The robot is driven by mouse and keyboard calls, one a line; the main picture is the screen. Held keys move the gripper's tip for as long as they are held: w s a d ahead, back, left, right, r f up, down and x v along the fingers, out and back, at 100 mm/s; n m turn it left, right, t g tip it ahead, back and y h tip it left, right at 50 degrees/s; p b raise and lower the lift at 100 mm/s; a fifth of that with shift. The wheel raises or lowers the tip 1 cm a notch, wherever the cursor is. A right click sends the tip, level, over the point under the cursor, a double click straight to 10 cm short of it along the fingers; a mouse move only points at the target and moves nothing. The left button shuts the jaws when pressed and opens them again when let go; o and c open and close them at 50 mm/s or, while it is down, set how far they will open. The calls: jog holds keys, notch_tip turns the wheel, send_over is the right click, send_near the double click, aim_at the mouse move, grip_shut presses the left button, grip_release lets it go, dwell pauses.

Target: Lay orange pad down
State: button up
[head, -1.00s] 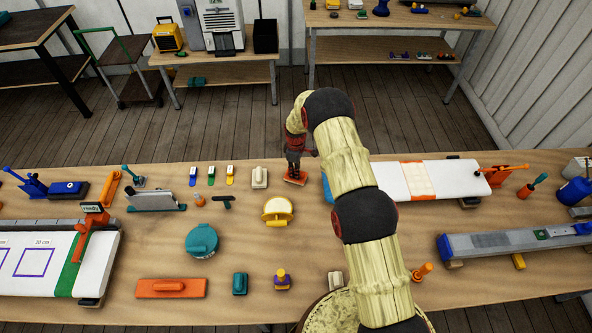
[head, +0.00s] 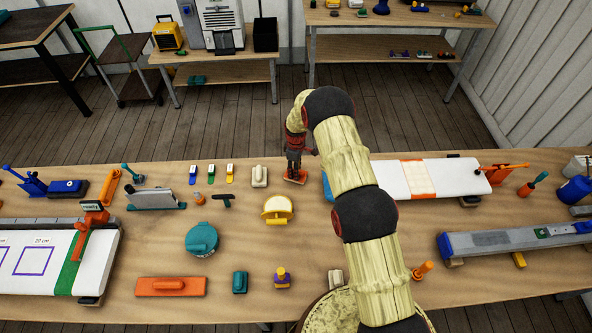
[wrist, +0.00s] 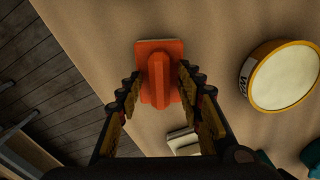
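The orange pad (head: 296,178) rests flat near the far edge of the workbench (head: 330,240). In the wrist view the orange pad (wrist: 158,72) has a raised ridge-like handle on a flat base. My gripper (head: 294,168) is right above it, pointing down. In the wrist view my gripper's fingers (wrist: 160,80) stand on both sides of the handle, with a narrow gap showing on each side. The gripper looks open and holds nothing. Contact lower down cannot be seen.
A yellow-rimmed round tool (head: 278,209) and a cream block (head: 259,177) sit left of the pad. A white board with an orange band (head: 445,178) lies to the right, partly behind my arm. A long orange tool (head: 171,287) lies at the front left.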

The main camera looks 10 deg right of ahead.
jog(key=shift+r, duration=0.15)
jog(key=s+r+m+t+b, duration=0.1)
jog(key=s+r, duration=0.1)
jog(key=r, duration=1.1)
jog(key=s+r+m+b, duration=0.1)
jog(key=s+r, duration=0.1)
jog(key=r, duration=1.2)
jog(key=s+r+m+t, duration=0.2)
jog(key=s+r+m, duration=0.1)
jog(key=s+r, duration=1)
jog(key=s+r+m+t, duration=0.1)
jog(key=s+r+m, duration=0.2)
jog(key=s, duration=1)
jog(key=s+r+m+t, duration=0.1)
jog(key=s+r+m, duration=0.2)
jog(key=s, duration=1)
notch_tip(320, 180, up, 3)
jog(key=shift+s+r+t, duration=0.1)
jog(key=shift+s+t, duration=0.15)
jog(key=shift+t, duration=0.05)
